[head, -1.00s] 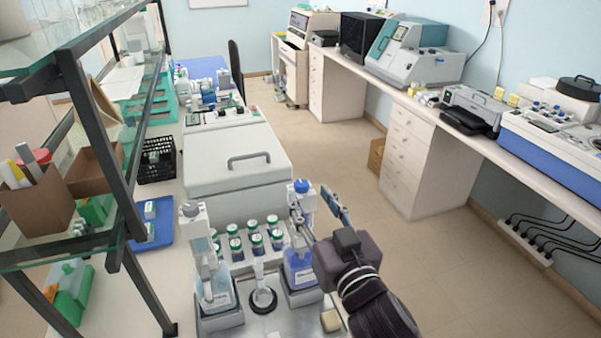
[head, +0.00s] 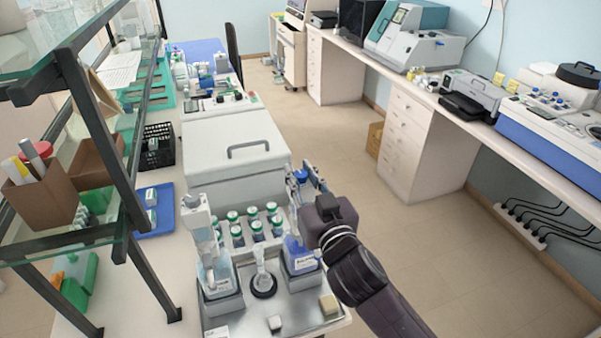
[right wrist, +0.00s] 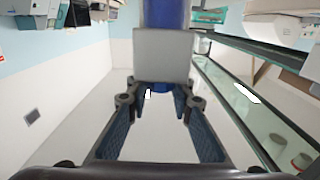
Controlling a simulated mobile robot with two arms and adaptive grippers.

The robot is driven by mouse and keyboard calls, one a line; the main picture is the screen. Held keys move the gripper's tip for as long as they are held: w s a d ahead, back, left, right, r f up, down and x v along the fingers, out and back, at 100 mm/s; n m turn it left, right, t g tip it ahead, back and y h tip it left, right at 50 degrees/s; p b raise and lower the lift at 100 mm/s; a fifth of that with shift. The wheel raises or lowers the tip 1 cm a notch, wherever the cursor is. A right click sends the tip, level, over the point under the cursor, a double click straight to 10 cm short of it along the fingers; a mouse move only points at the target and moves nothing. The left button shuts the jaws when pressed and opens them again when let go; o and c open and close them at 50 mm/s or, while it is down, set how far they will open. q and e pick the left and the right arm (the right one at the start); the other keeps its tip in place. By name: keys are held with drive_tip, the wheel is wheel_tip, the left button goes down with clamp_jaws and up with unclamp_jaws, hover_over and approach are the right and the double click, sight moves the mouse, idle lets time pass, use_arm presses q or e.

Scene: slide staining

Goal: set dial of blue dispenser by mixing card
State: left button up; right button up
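The blue dispenser (head: 301,258) stands upright in a grey holder on the tray, with blue liquid and a white label. Its blue dial top (head: 300,175) is partly covered by my right gripper (head: 309,185). In the right wrist view, the dispenser's pale head (right wrist: 163,55) with a blue part above it is just ahead of the fingertips. My right gripper is open, its fingers (right wrist: 160,95) spread with nothing clearly held between them. A small white card or label (head: 216,332) lies at the tray's front left; I cannot tell if it is the mixing card. My left gripper is not in view.
A second dispenser (head: 217,272) with pale liquid stands left of the blue one. Several green-capped bottles (head: 254,228) stand behind. A glass shelf rack (head: 95,150) is at left; a grey lidded box (head: 236,155) is behind.

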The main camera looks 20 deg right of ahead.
clamp_jaws()
